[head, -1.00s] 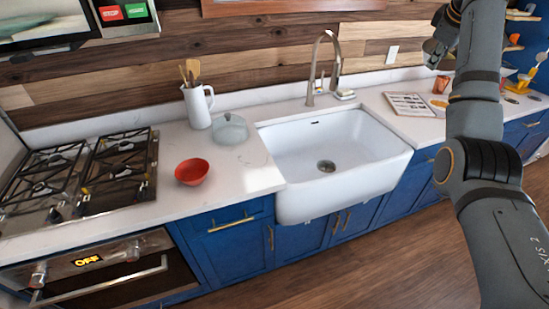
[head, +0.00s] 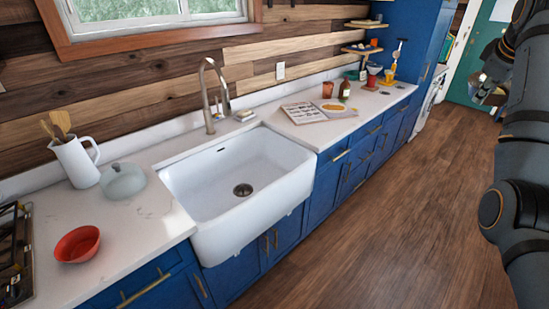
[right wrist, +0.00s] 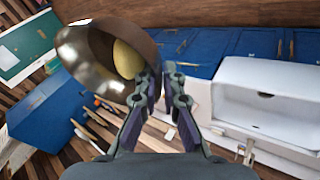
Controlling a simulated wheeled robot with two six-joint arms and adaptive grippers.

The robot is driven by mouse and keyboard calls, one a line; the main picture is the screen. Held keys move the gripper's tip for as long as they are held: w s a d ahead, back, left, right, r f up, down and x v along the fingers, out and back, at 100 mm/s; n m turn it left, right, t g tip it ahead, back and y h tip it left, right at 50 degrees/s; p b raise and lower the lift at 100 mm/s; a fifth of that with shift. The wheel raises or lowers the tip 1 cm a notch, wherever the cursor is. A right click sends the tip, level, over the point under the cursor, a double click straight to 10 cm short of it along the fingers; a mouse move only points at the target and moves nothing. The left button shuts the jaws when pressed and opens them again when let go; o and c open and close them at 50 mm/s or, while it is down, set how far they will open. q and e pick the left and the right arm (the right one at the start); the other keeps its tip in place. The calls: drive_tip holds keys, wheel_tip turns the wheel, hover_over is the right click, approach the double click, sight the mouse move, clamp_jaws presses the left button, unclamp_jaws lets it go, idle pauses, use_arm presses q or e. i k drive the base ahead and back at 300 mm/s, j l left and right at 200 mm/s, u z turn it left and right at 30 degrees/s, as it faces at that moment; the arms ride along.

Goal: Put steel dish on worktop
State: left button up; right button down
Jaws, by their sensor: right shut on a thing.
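The steel dish (right wrist: 85,62) is a shiny, dark metal bowl at the upper left of the right wrist view. A yellow, rounded thing (right wrist: 128,59) lies inside it. My right gripper (right wrist: 170,80) is shut on the dish's rim, and the dish looks tilted in that view. In the head view my right gripper (head: 488,90) is at the right edge, over the floor and away from the worktop; the dish is hard to make out there. The white worktop (head: 150,222) runs along the wall on both sides of the sink. My left gripper is not in view.
A red bowl (head: 77,244), a white jug (head: 76,162) with utensils and a glass lidded dish (head: 122,181) stand left of the sink (head: 240,190). An open book (head: 318,111) lies right of it. Bare worktop shows beside the red bowl. The wooden floor (head: 380,220) is clear.

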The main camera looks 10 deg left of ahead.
sight(143, 223)
drive_tip(key=i+l, duration=0.15)
drive_tip(key=i, duration=0.35)
drive_tip(key=u, duration=0.5)
drive_tip(key=i+l+u, duration=0.1)
drive_tip(key=u, duration=0.35)
drive_tip(key=l+u, duration=0.15)
drive_tip(key=u, duration=0.35)
drive_tip(key=l+u, duration=0.15)
drive_tip(key=u, duration=0.35)
drive_tip(key=l+u, duration=0.15)
drive_tip(key=u, duration=0.3)
drive_tip(key=l+u, duration=0.1)
drive_tip(key=u, duration=0.4)
drive_tip(key=i+l, duration=0.05)
